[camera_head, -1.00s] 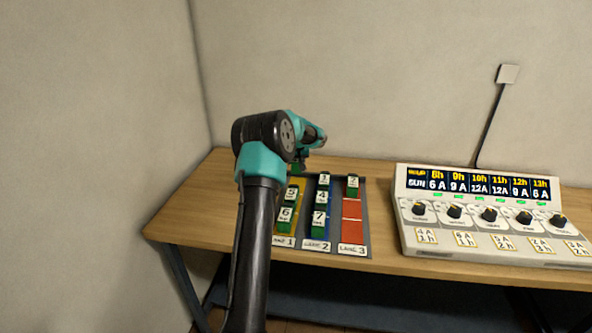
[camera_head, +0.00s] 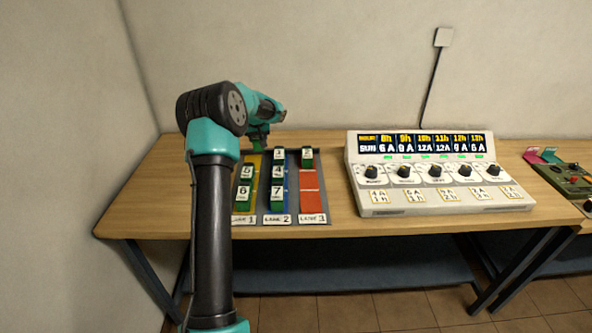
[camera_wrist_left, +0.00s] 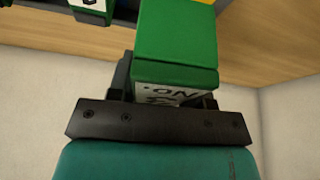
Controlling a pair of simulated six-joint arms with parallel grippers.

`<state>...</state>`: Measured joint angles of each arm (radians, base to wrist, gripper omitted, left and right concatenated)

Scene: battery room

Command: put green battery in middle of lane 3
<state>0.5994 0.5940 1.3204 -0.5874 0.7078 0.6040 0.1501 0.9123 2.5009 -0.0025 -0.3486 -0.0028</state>
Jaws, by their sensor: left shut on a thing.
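My left gripper (camera_head: 259,128) is at the far end of lane 1. It is shut on a green battery (camera_wrist_left: 175,45), which fills the jaws in the left wrist view with its white label partly hidden. Lane 3 (camera_head: 312,202) is the red strip at the right of the tray. One green battery (camera_head: 307,157) stands at its far end; its middle and near parts are bare. Whether the held battery touches the tray is unclear. My right gripper is not in view.
The tray (camera_head: 323,165) also has yellow lane 1 (camera_head: 255,178) and blue lane 2 (camera_head: 278,158), both carrying green batteries. A white control console (camera_head: 360,195) with knobs stands right of the tray. Wooden table (camera_head: 345,223) shows bare around the tray.

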